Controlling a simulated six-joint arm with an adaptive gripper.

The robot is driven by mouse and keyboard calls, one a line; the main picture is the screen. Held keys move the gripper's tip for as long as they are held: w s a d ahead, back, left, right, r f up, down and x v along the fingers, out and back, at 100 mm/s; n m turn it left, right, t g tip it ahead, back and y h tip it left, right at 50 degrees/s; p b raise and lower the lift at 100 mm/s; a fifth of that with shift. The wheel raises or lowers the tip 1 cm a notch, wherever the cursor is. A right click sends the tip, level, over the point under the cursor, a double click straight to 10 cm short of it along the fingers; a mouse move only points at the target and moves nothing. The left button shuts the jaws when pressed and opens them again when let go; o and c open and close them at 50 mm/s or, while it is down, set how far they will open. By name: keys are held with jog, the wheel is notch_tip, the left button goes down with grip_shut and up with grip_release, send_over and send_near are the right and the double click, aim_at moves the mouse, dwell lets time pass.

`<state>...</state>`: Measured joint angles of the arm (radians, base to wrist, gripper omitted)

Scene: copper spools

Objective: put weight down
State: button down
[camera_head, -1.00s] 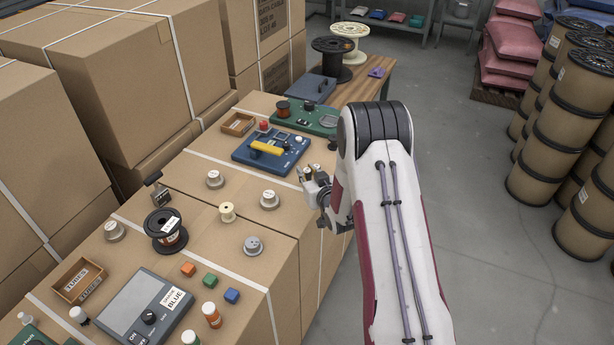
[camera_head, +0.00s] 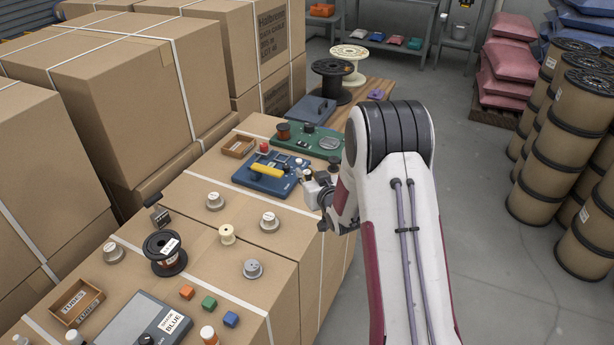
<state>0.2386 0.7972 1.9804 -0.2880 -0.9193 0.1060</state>
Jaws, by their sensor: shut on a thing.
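Several grey weights with knobs stand on the cardboard boxes, at the left (camera_head: 113,252), at the back (camera_head: 215,201), at the right (camera_head: 270,222) and in front (camera_head: 253,269). My gripper (camera_head: 318,187) is over the right edge of the boxes, beside the near right corner of the blue device (camera_head: 245,178). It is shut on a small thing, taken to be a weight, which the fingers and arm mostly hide. I cannot tell whether that thing touches the surface.
A green device (camera_head: 306,139) is behind. Bare cardboard lies between the weights. Open floor is to the right.

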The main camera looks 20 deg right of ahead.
dwell(0.4)
jog(key=a+r+n+y, duration=0.2)
jog(key=a+r+y, duration=0.15)
jog(key=a, duration=1.05)
jog(key=r+n+g+y, duration=0.1)
jog(key=r+n+y, duration=0.1)
jog(key=n, duration=0.1)
send_over(226, 230)
jog(key=shift+f, duration=0.25)
jog(key=shift+f, duration=2.95)
jog(key=shift+f, duration=2.1)
jog(key=shift+f, duration=0.1)
